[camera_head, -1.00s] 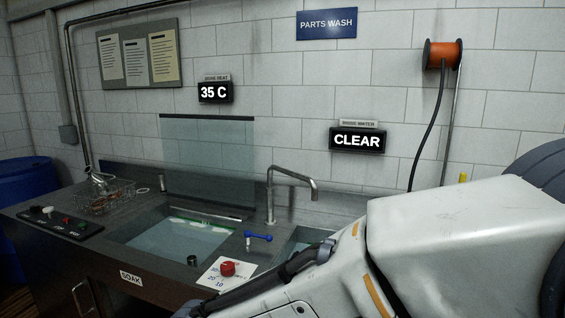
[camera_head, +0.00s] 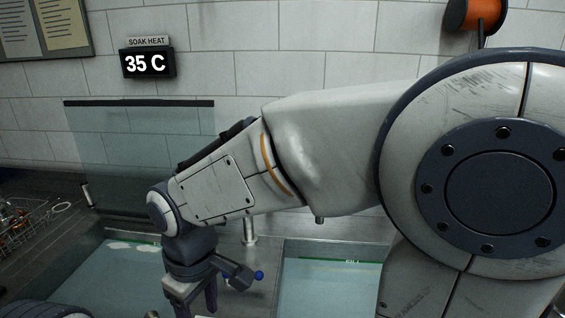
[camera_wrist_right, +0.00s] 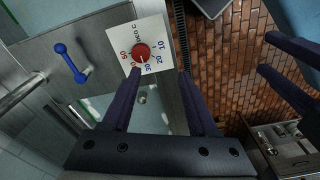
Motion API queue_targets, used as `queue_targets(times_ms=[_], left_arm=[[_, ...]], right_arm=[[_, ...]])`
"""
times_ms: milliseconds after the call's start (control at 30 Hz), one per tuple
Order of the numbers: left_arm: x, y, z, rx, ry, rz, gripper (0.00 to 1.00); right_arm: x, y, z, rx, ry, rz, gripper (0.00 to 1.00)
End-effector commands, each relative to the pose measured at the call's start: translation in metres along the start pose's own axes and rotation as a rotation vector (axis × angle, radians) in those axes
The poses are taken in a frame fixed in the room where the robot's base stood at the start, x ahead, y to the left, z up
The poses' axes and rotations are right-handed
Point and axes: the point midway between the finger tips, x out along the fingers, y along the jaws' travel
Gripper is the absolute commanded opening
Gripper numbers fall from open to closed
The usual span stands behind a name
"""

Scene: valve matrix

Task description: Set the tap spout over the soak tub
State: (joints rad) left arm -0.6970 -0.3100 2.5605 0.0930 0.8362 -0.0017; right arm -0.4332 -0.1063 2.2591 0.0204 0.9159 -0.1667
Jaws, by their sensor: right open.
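The tap spout is mostly hidden behind my right arm in the head view. Its post foot (camera_head: 250,232) shows below the arm, and its tip (camera_head: 319,220) peeks out to the right, on the fill tub's side. The soak tub (camera_head: 125,265) lies at left with pale water. My right gripper (camera_head: 197,304) points down, open and empty, just right of the soak tub. In the wrist view its fingers (camera_wrist_right: 160,75) stand apart near the red dial; a metal pipe (camera_wrist_right: 20,95), apparently the spout, is at far left. Two dark fingers (camera_wrist_right: 285,68), apparently my left gripper, are spread at right.
A blue lever (camera_wrist_right: 70,62) stands near the pipe, beside the red dial knob (camera_wrist_right: 141,53). The fill tub (camera_head: 325,285) is at right. A glass screen (camera_head: 140,155) stands behind the soak tub. A wire basket (camera_head: 20,225) sits at far left.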

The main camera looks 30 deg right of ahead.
Motion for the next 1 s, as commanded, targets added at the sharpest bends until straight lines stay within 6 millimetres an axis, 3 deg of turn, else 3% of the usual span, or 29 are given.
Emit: queue_targets(times_ms=[33, 167, 200, 300, 400, 500, 633, 1000], left_arm=[[-0.040, 0.003, -0.002, 0.001, 0.001, 0.000, 0.50], [-0.084, 0.006, -0.005, 0.002, 0.001, 0.000, 0.50], [-0.095, 0.007, -0.005, 0.002, 0.001, 0.000, 0.50], [-0.118, 0.009, -0.007, 0.003, 0.001, 0.000, 0.50], [-0.133, 0.010, -0.007, 0.004, 0.001, 0.000, 0.50], [-0.140, 0.010, -0.008, 0.004, 0.001, 0.000, 0.50], [-0.143, 0.010, -0.008, 0.004, 0.000, 0.000, 0.50], [-0.164, 0.012, -0.009, 0.007, 0.000, 0.000, 0.50]], right_arm=[[-0.044, 0.040, -0.026, 0.038, -0.002, 0.027, 0.59], [-0.100, 0.146, -0.060, 0.089, -0.017, 0.096, 0.59], [-0.113, 0.179, -0.062, 0.104, -0.027, 0.115, 0.59], [-0.141, 0.252, -0.058, 0.138, -0.050, 0.156, 0.59], [-0.158, 0.304, -0.044, 0.163, -0.073, 0.184, 0.59], [-0.166, 0.334, -0.033, 0.175, -0.088, 0.200, 0.59], [-0.161, 0.347, -0.027, 0.180, -0.097, 0.205, 0.59], [-0.099, 0.358, -0.020, 0.179, -0.098, 0.203, 0.59]])
